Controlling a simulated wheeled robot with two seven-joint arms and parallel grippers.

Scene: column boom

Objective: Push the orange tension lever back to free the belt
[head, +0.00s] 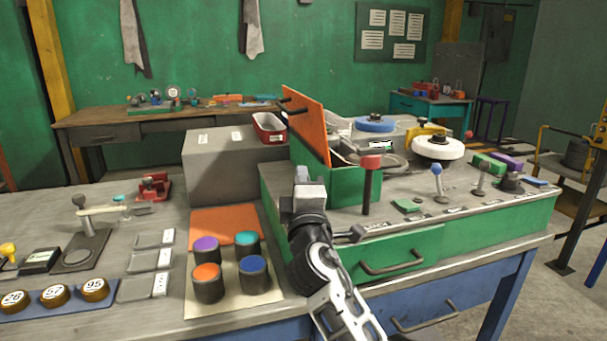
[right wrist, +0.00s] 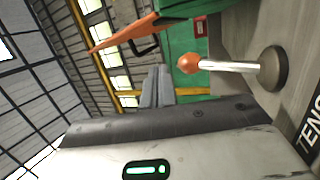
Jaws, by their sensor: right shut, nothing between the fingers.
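In the right wrist view the tension lever (right wrist: 228,66) has an orange knob, a pale metal shaft and a round grey base. Part of a label reading "TENS" shows beside it. My right gripper (right wrist: 157,88) is shut and empty, and its fingers appear apart from the knob. In the head view my right gripper (head: 302,176) points up in front of the green bench unit (head: 345,187). I cannot clearly pick out the orange-knobbed lever in the head view; my gripper or arm may hide it. The belt cannot be made out clearly. My left gripper is out of view.
A raised orange cover (head: 306,125) stands just behind my right gripper. A red-topped lever (head: 371,162) and a blue-knobbed lever (head: 437,183) stand to the right. A grey box (head: 225,170) and several coloured-topped cylinders are on the left.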

